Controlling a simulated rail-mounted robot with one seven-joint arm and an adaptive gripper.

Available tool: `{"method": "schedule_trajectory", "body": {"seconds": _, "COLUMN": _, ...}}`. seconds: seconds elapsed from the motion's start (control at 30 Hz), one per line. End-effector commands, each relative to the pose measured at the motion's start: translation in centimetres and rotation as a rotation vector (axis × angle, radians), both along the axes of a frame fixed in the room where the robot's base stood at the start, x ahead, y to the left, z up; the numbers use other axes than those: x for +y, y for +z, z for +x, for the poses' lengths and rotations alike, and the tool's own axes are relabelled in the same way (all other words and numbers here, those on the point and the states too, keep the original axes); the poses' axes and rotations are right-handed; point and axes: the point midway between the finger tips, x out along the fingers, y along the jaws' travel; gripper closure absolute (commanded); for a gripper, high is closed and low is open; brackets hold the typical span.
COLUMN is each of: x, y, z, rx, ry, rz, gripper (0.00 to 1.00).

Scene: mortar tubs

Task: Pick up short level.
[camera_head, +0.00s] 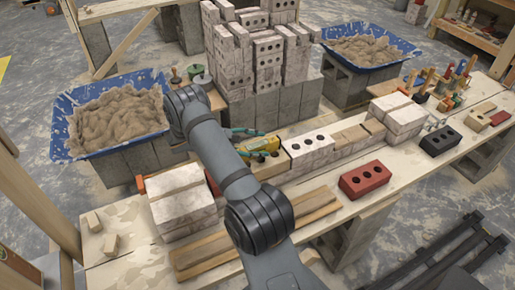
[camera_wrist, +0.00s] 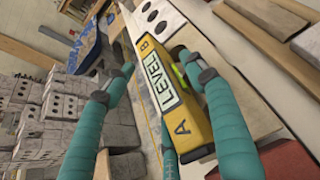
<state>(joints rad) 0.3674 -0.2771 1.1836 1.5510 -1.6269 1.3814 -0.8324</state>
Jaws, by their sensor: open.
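The short level (camera_head: 258,145) is yellow and lies on the row of bricks and blocks along the bench, left of a white holed brick. In the wrist view the level (camera_wrist: 178,98) shows its "LEVEL" lettering, a green vial and the letters A and B. My gripper (camera_head: 264,143) has teal fingers and is open at the level. In the wrist view the open fingers of my gripper (camera_wrist: 155,66) stand to either side of the level. I cannot tell whether they touch it. My arm hides part of the bench left of the level.
A white holed brick (camera_head: 309,148) adjoins the level on the right. A red brick (camera_head: 364,179) and a black brick (camera_head: 440,141) lie on the bench. Pale blocks (camera_head: 180,202) stand at left, stacked bricks (camera_head: 262,60) behind. Blue mortar tubs (camera_head: 62,128) (camera_head: 408,48) flank the stack.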

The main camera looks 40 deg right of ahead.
Motion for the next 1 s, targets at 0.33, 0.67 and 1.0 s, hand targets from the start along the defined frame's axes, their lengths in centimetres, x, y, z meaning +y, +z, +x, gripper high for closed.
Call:
{"method": "schedule_trajectory", "body": {"seconds": 0.33, "x": -0.31, "y": -0.23, "z": -0.02, "rx": -0.001, "ry": 0.002, "rz": 0.000, "gripper": 0.48}}
{"method": "schedule_trajectory", "body": {"seconds": 0.67, "x": -0.31, "y": -0.20, "z": -0.13, "rx": 0.001, "ry": -0.001, "rz": -0.001, "gripper": 0.68}}
{"method": "schedule_trajectory", "body": {"seconds": 1.0, "x": -0.34, "y": -0.20, "z": -0.23, "rx": 0.001, "ry": -0.004, "rz": -0.001, "gripper": 0.88}}
